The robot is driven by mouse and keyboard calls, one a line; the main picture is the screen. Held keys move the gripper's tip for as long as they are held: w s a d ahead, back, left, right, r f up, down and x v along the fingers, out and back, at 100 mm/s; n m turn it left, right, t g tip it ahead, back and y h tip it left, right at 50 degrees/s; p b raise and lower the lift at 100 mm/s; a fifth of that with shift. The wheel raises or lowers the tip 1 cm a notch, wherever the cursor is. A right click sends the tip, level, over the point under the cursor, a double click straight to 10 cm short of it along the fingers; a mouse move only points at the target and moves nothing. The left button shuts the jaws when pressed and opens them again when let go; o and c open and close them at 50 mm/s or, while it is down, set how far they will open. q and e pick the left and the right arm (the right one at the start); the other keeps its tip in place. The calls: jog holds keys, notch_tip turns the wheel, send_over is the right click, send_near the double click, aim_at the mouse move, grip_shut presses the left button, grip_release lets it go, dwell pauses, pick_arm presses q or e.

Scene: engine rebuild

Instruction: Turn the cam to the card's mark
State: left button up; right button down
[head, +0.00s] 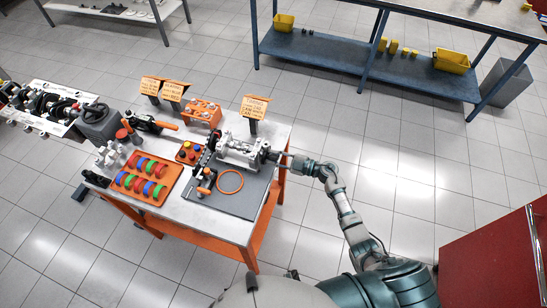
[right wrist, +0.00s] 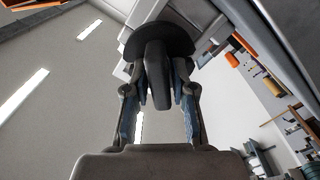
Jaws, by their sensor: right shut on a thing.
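The light grey engine block (head: 240,150) sits on a dark mat at the right part of the workbench. My right gripper (head: 287,158) is at the block's right end. In the right wrist view its fingers (right wrist: 158,95) are closed around a dark grip, which stands out from a round dark disc (right wrist: 157,38). The grip looks like the cam's turning end, but the cam's own mark cannot be made out. The orange timing card (head: 255,107) stands on a post behind the block; its small text is only partly readable. My left gripper is out of view.
An orange tray of coloured rings (head: 147,178) lies left of the mat (head: 232,201). An orange ring (head: 230,181) lies on the mat. Two more cards (head: 173,91) stand at the back. The floor right of the bench is clear; a red cabinet (head: 493,262) stands at lower right.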

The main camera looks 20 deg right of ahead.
jog(key=n+b, duration=0.1)
jog(key=n, duration=0.1)
jog(key=f+n, duration=0.1)
jog(key=n, duration=0.1)
jog(key=shift+s+b, duration=0.15)
jog(key=shift+b, duration=0.25)
jog(key=n+b, duration=0.2)
jog(key=n, duration=0.3)
jog(key=shift+f+b, duration=0.15)
jog(key=shift+b, duration=0.25)
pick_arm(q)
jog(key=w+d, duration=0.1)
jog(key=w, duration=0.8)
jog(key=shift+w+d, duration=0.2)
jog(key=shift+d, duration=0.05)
pick_arm(e)
jog(key=shift+n, duration=0.7)
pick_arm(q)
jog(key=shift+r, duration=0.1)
pick_arm(e)
jog(key=c, duration=1.1)
grip_release()
jog(key=shift+d, duration=0.1)
jog(key=shift+d, duration=0.2)
jog(key=v, duration=1.1)
jog(key=shift+s+d, duration=0.2)
jog(key=shift+d, duration=0.05)
